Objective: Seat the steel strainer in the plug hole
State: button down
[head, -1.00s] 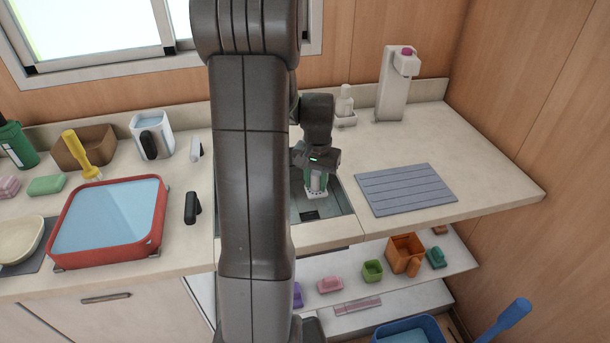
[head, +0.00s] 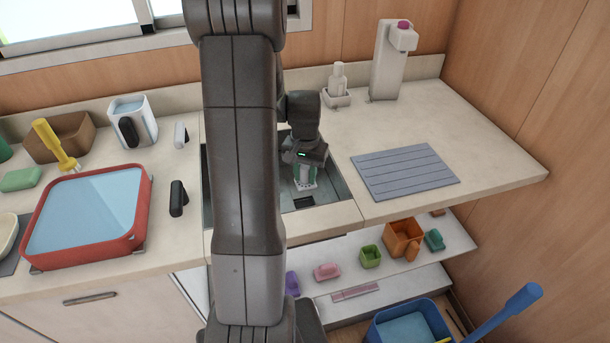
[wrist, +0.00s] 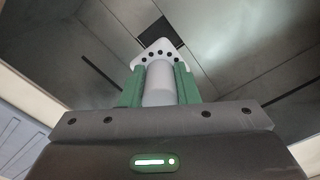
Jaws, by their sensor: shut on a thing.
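The steel strainer (head: 306,185) is a pale grey cylinder with a white, perforated flange at its far end; it also shows in the wrist view (wrist: 158,82). My gripper (head: 302,174) is shut on it, with green fingers on both sides of the cylinder in the wrist view (wrist: 159,88). The plug hole (head: 304,202) is a dark rectangular opening in the grey sink floor. In the wrist view the plug hole (wrist: 162,27) lies just beyond the flange, partly hidden by it. The strainer is beside the hole, not in it; its height above the floor is unclear.
The steel sink (head: 335,190) surrounds my gripper, its left part hidden by my arm. A grey ridged mat (head: 405,171) lies on the counter to the right. A red basin (head: 140,225) and a black-handled jug (head: 133,120) stand left. Shelves with small coloured items sit below.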

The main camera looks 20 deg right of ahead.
aim_at(305, 186)
jog(key=shift+f, duration=0.1)
jog(key=shift+f+b, duration=1.9)
jog(key=shift+f, duration=0.5)
jog(key=shift+f+b, duration=1.25)
jog(key=shift+f, duration=0.45)
jog(key=shift+f+b, duration=0.65)
jog(key=shift+f, duration=0.25)
jog(key=c, duration=1)
grip_release()
jog(key=shift+c, duration=0.2)
jog(key=shift+r, duration=0.1)
